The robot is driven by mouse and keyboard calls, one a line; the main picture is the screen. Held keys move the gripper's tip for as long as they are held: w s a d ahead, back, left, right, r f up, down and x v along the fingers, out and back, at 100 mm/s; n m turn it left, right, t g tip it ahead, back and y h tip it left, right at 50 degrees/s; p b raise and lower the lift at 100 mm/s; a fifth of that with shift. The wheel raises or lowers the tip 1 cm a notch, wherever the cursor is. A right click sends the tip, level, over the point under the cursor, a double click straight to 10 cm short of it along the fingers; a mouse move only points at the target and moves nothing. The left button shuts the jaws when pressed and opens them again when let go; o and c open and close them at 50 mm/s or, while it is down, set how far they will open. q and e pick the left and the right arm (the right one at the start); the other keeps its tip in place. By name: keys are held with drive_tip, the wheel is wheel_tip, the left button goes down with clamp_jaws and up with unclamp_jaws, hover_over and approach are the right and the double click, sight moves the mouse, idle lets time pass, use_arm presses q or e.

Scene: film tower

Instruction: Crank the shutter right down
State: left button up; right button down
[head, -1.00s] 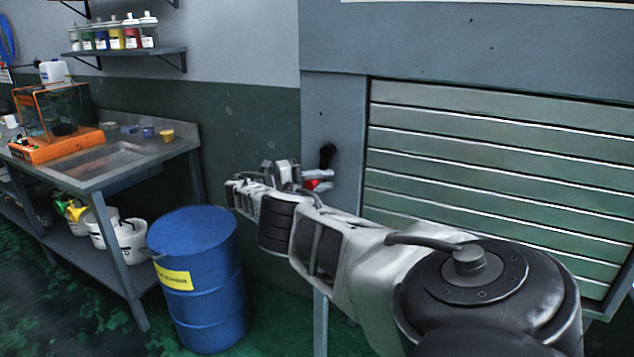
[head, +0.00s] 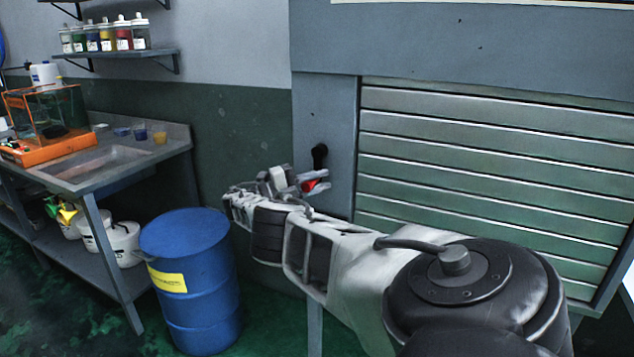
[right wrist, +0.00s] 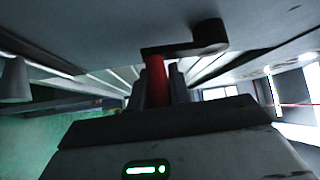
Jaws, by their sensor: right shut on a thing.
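The shutter (head: 480,151) is a panel of pale green-grey horizontal slats in a grey frame, on the right of the head view. Slats cover the opening as far as I can see; my right arm hides its lower left part. The crank (head: 320,157) sits on the frame post left of the slats. Its black hub and arm (right wrist: 185,48) show in the right wrist view, with the red handle (right wrist: 157,82) between the fingers. My right gripper (head: 308,181) is shut on this red handle, just below the hub. My left gripper is not in view.
A blue drum (head: 190,275) stands on the green floor left of my right arm. A steel sink bench (head: 100,165) with an orange-framed box (head: 45,125) is farther left. A shelf of bottles (head: 120,54) hangs above. Some floor between bench and drum is clear.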

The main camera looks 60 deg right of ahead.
drive_tip(key=shift+s, duration=0.1)
idle(0.3)
drive_tip(key=c, duration=1.3)
unclamp_jaws()
drive_tip(key=shift+d, duration=0.1)
